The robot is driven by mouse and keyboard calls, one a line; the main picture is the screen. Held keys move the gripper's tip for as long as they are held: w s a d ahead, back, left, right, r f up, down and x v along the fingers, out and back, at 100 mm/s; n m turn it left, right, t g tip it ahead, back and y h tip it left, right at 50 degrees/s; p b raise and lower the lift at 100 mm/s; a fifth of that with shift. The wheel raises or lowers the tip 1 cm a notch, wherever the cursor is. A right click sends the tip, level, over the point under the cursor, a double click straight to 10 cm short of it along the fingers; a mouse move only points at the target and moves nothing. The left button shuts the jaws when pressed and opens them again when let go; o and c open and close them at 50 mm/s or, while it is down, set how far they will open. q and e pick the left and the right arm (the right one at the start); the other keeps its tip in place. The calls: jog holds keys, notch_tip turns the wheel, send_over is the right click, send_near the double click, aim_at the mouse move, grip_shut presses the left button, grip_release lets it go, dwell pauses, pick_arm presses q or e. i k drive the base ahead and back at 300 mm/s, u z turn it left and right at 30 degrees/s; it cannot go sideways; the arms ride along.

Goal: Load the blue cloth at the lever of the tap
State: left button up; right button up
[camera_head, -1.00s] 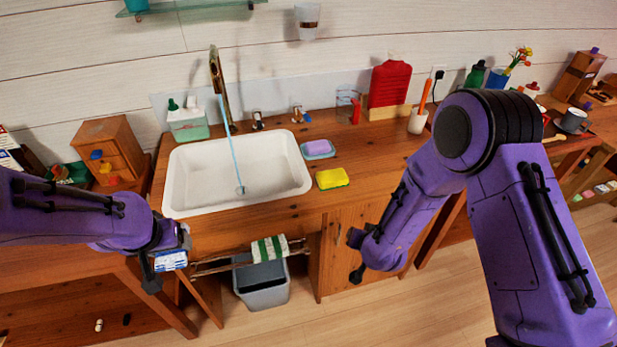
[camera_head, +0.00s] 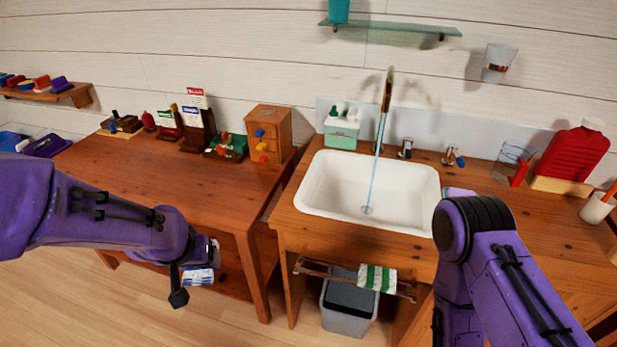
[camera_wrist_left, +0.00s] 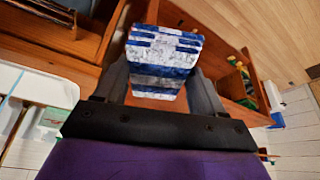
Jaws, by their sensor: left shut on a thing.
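My left gripper (camera_head: 190,280) is shut on a folded blue-and-white striped cloth (camera_head: 200,274), held in front of the left-hand table. The cloth also shows between the fingers in the left wrist view (camera_wrist_left: 165,48). The tap's tall spout (camera_head: 387,92) stands behind the white sink (camera_head: 318,195), and a thin stream of water runs into the basin. Two small fittings stand right of the spout: one dark metal (camera_head: 405,148), one with a blue part (camera_head: 452,156); I cannot tell which is the lever. My right gripper (camera_head: 437,326) is mostly hidden by its own arm.
A green-and-white striped cloth (camera_head: 377,278) hangs on a wooden rail (camera_head: 318,270) below the sink, above a grey bin (camera_head: 346,310). A soap bottle caddy (camera_head: 341,130) stands behind the sink. The left table (camera_head: 150,185) has a clear front and a small drawer box (camera_head: 268,135) at right.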

aim_at(452, 148)
jog(key=u, duration=2.15)
jog(key=k, duration=1.65)
jog(key=z, duration=2.15)
jog(key=i, duration=1)
jog(key=z, duration=0.05)
